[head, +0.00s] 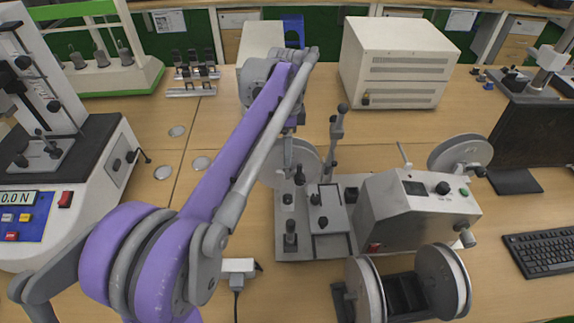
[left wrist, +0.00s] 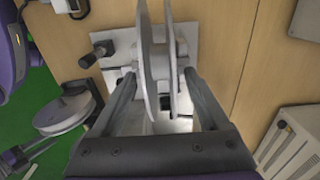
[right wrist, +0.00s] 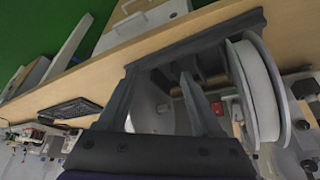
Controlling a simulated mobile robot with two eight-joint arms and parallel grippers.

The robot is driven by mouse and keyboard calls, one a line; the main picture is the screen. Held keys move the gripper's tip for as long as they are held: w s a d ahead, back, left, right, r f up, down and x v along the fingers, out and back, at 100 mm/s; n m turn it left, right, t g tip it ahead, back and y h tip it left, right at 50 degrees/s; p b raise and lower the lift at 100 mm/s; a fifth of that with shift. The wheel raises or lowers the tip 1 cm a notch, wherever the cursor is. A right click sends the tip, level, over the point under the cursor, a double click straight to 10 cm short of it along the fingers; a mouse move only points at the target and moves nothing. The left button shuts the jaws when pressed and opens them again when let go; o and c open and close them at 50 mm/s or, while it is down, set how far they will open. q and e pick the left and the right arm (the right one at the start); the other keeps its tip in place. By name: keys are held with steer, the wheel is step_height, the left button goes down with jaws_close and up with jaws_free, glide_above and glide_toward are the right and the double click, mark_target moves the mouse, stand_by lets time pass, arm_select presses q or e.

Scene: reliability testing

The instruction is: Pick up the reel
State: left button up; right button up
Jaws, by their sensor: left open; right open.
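A pale grey reel (head: 312,160) stands at the left end of the winding machine (head: 415,210), partly hidden by my left arm. In the left wrist view the reel (left wrist: 148,65) shows its flanges edge-on between the two fingers of my left gripper (left wrist: 160,75). The left gripper (head: 289,150) is open, one finger on each side, with gaps visible. Another reel (head: 462,152) is at the machine's right end. Two more flanged discs (head: 365,290) sit at the front on a dark stand. My right gripper (right wrist: 157,80) is open and empty, with a white-wound reel (right wrist: 262,90) to its right.
A beige box (head: 400,62) stands behind the machine. A monitor (head: 530,130) and a keyboard (head: 545,248) are at the right.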

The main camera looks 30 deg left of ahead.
arm_select(q)
step_height(320, 180, down, 2)
steer(key=shift+f, duration=0.1)
jaws_close()
stand_by(0.4)
